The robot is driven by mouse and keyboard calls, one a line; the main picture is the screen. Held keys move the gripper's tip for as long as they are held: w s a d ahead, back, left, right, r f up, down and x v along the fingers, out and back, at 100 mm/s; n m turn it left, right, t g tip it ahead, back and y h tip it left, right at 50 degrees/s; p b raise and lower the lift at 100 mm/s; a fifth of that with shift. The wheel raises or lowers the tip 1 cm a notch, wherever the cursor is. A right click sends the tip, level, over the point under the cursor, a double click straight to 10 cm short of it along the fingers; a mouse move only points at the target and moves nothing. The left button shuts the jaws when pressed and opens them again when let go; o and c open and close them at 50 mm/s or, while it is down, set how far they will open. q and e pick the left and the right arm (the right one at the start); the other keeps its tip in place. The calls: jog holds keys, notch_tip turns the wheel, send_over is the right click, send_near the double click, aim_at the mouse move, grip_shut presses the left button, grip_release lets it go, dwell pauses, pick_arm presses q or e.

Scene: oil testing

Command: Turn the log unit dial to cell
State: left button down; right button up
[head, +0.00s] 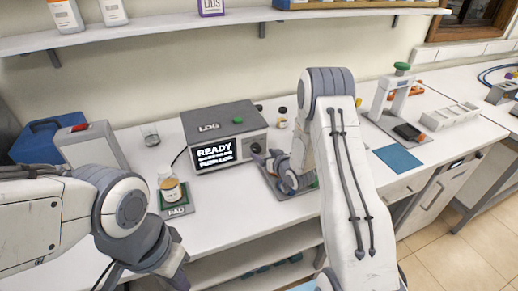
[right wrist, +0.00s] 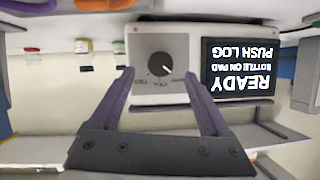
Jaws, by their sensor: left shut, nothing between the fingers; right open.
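The log unit (head: 222,124) is a grey box marked LOG on the bench. Its lit screen (head: 214,153) reads READY. Its dark round dial (right wrist: 160,66) shows in the right wrist view, upside down, with a white mark pointing to the lower right; the small labels around it are too blurred to read. My right gripper (right wrist: 152,74) is open, its fingers apart in front of the dial panel, one to each side of the dial. In the head view it (head: 262,160) partly hides the panel. My left gripper (head: 178,277) is shut and empty at the lower left, partly cut off.
A bottle with amber contents (head: 171,188) stands on the pad (head: 177,212) left of the unit. A blue mat (head: 397,160) lies to the right.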

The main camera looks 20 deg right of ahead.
aim_at(257, 151)
jog(key=shift+p+x, duration=0.5)
jog(key=shift+x, duration=1.8)
grip_shut()
